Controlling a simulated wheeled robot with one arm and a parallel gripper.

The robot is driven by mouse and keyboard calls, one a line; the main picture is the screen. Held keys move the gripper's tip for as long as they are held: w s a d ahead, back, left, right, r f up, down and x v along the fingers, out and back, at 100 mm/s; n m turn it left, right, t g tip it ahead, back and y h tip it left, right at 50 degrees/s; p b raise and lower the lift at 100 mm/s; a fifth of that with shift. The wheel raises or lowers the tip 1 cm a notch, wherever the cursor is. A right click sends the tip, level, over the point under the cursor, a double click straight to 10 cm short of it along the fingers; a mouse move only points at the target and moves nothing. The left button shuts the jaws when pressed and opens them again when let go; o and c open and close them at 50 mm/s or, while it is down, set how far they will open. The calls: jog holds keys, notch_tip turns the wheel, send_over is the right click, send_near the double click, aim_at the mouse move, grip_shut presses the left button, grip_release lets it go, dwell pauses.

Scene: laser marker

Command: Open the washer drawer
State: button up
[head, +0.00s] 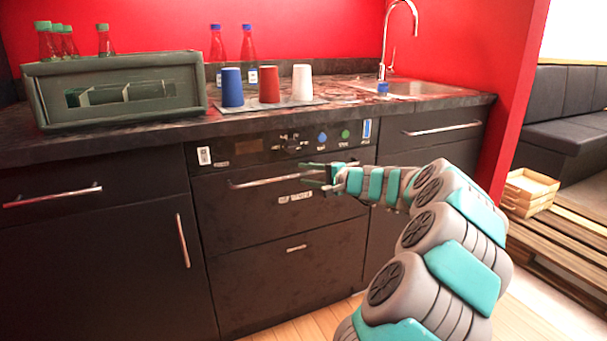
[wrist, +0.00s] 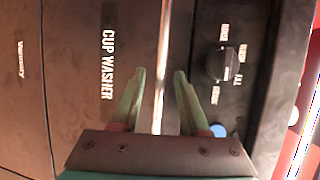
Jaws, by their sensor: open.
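The washer drawer (head: 245,213) is a dark front panel under the control strip, and it looks flush with the cabinet. Its long metal handle (head: 265,182) runs across the top. In the wrist view the drawer face carries a "CUP WASHER" label (wrist: 107,65), and the handle (wrist: 163,50) appears as a bright upright bar. My gripper (head: 313,174) is open at the right part of the handle. In the wrist view its green fingers (wrist: 160,75) lie either side of the bar, with gaps visible. I cannot tell whether the fingertips reach past the bar.
The control strip (head: 268,146) with a knob (wrist: 218,64) is just above the drawer. A lower drawer (head: 290,285) sits beneath. Blue, red and white cups (head: 269,85) stand on a tray on the counter, beside a grey-green crate (head: 120,88). A sink (head: 410,87) is at right.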

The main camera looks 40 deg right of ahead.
jog(key=shift+w+a+f, duration=0.1)
jog(key=shift+w+a, duration=0.05)
jog(key=shift+w, duration=0.55)
grip_shut()
dwell(1.0)
